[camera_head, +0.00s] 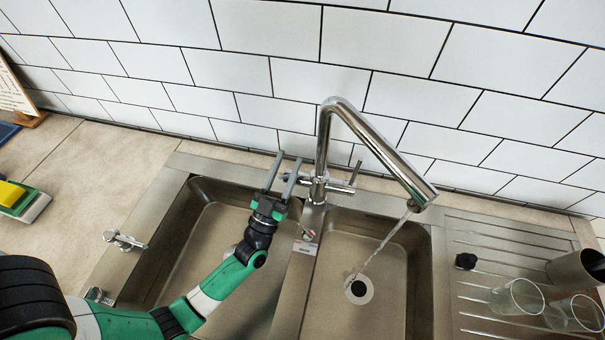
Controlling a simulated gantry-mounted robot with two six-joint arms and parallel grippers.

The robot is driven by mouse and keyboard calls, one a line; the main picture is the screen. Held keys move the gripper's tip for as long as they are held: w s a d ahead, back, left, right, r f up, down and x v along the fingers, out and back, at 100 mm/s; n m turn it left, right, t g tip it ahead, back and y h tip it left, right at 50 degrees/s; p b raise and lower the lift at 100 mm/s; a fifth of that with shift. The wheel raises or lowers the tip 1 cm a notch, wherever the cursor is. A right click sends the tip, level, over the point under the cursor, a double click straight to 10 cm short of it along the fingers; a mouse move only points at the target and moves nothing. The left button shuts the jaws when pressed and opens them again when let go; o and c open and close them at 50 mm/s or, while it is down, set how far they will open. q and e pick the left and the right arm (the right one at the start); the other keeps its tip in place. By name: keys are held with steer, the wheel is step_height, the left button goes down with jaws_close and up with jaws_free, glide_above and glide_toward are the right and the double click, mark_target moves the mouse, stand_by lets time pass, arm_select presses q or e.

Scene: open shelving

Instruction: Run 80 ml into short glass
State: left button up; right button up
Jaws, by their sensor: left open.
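A chrome tap (323,150) stands behind the sink, with its spout over the right basin. A stream of water (385,243) runs from the spout down to that basin's drain. The tap's lever (355,173) sticks up on the right of its body. My left gripper (287,160) is open and empty, just left of the tap body; I cannot tell whether it touches it. Two clear glasses, one at the left (520,298) and one at the right (577,313), stand on the drainboard at the far right. I cannot tell which is shorter. No glass is under the stream. My right gripper is out of view.
A dark metal cup (575,270) stands behind the glasses on the ribbed drainboard (480,240), with a small black knob (466,261) to its left. The left basin (210,235) lies under my left arm. A yellow sponge (10,194) lies at the far left.

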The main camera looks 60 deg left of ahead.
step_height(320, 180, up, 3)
steer(key=p, duration=0.3)
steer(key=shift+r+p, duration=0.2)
steer(key=shift+p, duration=0.1)
arm_select(q)
steer(key=s+d, duration=0.6)
steer(key=s, duration=0.5)
steer(key=shift+d+f, duration=0.2)
steer(key=shift+r, duration=0.1)
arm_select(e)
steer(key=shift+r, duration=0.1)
